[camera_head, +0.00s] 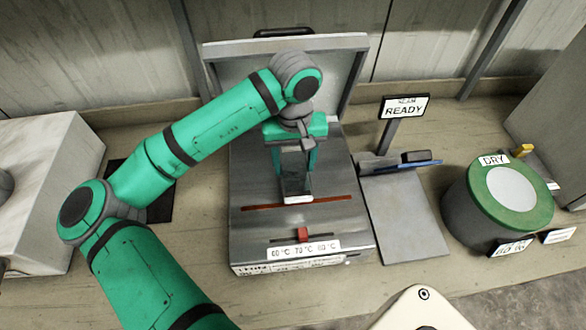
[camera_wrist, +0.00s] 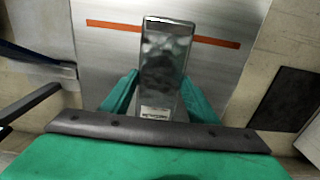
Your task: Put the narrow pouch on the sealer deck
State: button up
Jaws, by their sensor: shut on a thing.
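The narrow pouch (camera_wrist: 166,62) is a slim, clear-fronted packet with dark, mottled contents and a small white label at its near end. In the wrist view it lies between my two green fingers, and my gripper (camera_wrist: 156,98) is shut on it. The sealer deck (camera_head: 262,222) is a flat grey metal surface with a red-brown strip across it. In the head view my gripper (camera_head: 296,170) points down over the deck. The pouch's lower end (camera_head: 297,190) shows close to the strip; whether it touches the deck I cannot tell.
The sealer's raised lid (camera_head: 225,75) stands behind my arm. A temperature slider with a red knob (camera_head: 303,235) is at its front.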

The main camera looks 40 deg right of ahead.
aim_at(293, 164)
jog(key=shift+w+d+f, duration=0.1)
jog(key=shift+w+f, duration=0.05)
jog(key=shift+f, duration=0.75)
jog(key=shift+w+f, duration=0.1)
jog(key=shift+f, duration=0.8)
jog(key=shift+f, duration=0.1)
jog(key=o, duration=1.2)
notch_tip(293, 164, up, 12)
jog(key=shift+r, duration=0.2)
jog(key=shift+f, duration=0.1)
